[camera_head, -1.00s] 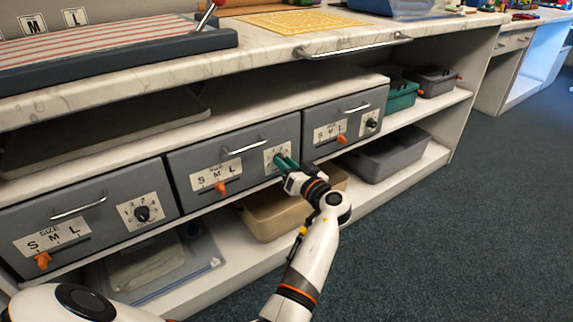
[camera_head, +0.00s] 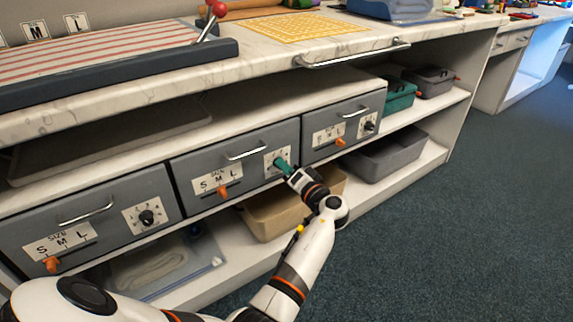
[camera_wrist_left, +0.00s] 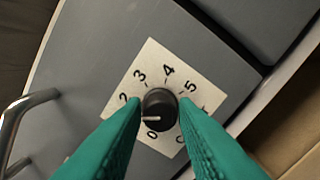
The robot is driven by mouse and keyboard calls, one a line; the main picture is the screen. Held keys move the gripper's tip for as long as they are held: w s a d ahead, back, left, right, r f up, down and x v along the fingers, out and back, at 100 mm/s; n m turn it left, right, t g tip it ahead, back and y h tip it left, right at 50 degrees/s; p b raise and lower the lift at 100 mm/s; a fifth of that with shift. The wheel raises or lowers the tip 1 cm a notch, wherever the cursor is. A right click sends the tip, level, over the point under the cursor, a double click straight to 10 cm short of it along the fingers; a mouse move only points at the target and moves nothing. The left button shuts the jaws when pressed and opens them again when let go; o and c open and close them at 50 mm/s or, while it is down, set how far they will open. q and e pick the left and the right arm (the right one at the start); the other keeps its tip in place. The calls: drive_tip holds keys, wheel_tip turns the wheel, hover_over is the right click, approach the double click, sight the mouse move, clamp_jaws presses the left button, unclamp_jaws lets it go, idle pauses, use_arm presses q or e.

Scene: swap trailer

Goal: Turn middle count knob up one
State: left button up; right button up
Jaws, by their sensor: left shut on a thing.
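The middle drawer (camera_head: 200,160) has a white count dial plate with a black knob, mostly hidden behind my left gripper's fingers in the head view. The left wrist view shows the black knob (camera_wrist_left: 159,108) on its white plate (camera_wrist_left: 150,70), with the numbers 0, 2, 3, 4 and 5 readable. Its white mark points left, between the 0 and the 2, where the left finger covers the plate. My left gripper (camera_head: 281,165) has green fingers, one on each side of the knob, shut on it. My right gripper is not in view.
The left drawer (camera_head: 95,200) and right drawer (camera_head: 350,112) have similar knobs and orange size sliders. The middle drawer's handle (camera_head: 247,152) and orange slider (camera_head: 223,191) sit left of the dial. A tan bin (camera_head: 275,217) stands below. The floor at right is clear.

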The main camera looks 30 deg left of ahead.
use_arm(q)
drive_tip(key=shift+r+m+p, duration=0.1)
drive_tip(key=shift+m+p, duration=0.45)
drive_tip(key=shift+m, duration=0.65)
drive_tip(key=shift+w, duration=0.1)
drive_tip(key=o, duration=1)
